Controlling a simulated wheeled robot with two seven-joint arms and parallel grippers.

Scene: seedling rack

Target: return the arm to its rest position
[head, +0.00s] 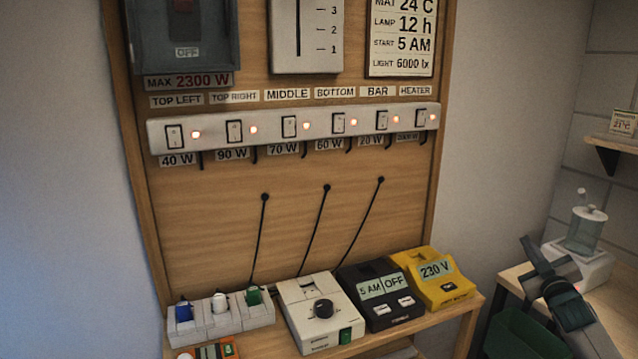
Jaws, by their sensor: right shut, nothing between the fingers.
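My right gripper (530,245) is at the lower right, at the end of my dark grey arm, which comes in from the bottom right corner. It is shut and empty. In the picture it lies to the right of the wooden panel and the yellow 230 V box (462,290), and just left of a clear bottle (586,228). I cannot tell how far it is from the side table behind it. My left gripper is out of view.
A wooden panel (200,235) carries a power strip (215,122) with several lit switches. A narrow shelf below holds a white dial box (300,300), a black timer (365,275) and a socket block (225,325). A green bin (510,335) stands at the lower right.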

